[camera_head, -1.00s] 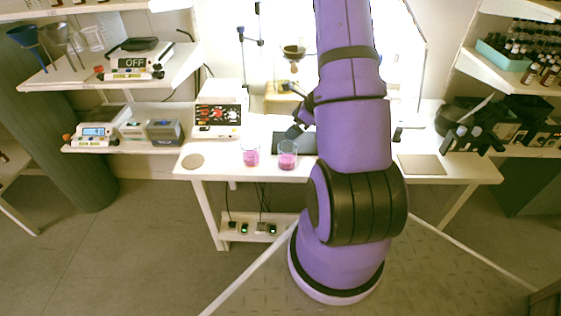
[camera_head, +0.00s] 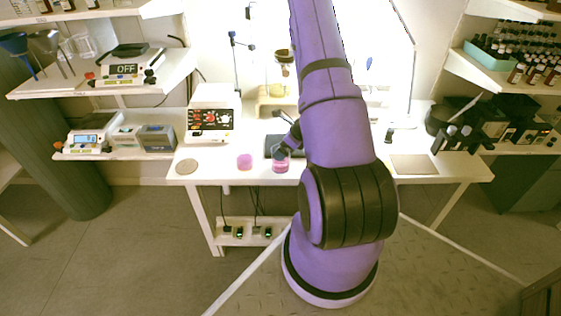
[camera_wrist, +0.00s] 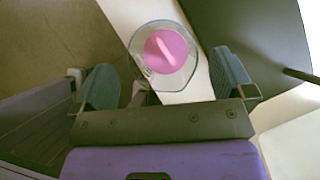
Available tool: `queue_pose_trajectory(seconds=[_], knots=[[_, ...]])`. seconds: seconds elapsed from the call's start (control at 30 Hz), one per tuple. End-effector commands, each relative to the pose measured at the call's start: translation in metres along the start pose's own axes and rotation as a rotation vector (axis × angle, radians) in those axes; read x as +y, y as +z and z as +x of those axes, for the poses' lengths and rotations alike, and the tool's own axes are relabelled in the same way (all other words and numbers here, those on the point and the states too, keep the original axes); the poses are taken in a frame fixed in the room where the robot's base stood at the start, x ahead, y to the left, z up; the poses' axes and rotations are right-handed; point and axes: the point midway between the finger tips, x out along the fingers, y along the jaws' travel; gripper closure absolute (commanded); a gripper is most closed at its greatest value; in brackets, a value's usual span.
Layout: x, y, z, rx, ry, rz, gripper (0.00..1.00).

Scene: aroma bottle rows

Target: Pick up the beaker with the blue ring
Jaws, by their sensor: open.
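Two glass beakers with pink contents stand near the front edge of the white table: a left beaker (camera_head: 245,162) and a right beaker (camera_head: 281,166). I cannot make out a blue ring on either. My gripper (camera_head: 284,151) is at the right beaker, partly covering its top. In the wrist view my open gripper (camera_wrist: 163,80) has its two grey-blue fingers spread wide. A clear round beaker with a pink disc of liquid (camera_wrist: 165,50) lies ahead between the finger lines, slightly beyond the tips. Nothing is held.
A dark mat (camera_head: 269,152) lies behind the beakers; it shows in the wrist view (camera_wrist: 255,40). A round coaster (camera_head: 187,166) is at the table's left, and a control box (camera_head: 211,118) stands behind it. A square tile (camera_head: 414,164) lies to the right.

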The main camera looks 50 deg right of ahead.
Motion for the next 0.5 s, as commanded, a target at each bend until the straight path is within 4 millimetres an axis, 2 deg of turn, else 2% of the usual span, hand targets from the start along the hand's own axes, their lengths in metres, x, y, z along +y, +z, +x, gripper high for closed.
queue_pose_trajectory(seconds=[0.1, 0.2, 0.5], knots=[[-0.002, -0.001, 0.018, 0.001, 0.002, -0.001, 0.00], [-0.002, -0.001, 0.027, 0.001, 0.001, 0.001, 0.00], [-0.002, -0.001, 0.031, 0.000, 0.000, 0.000, 0.00]])
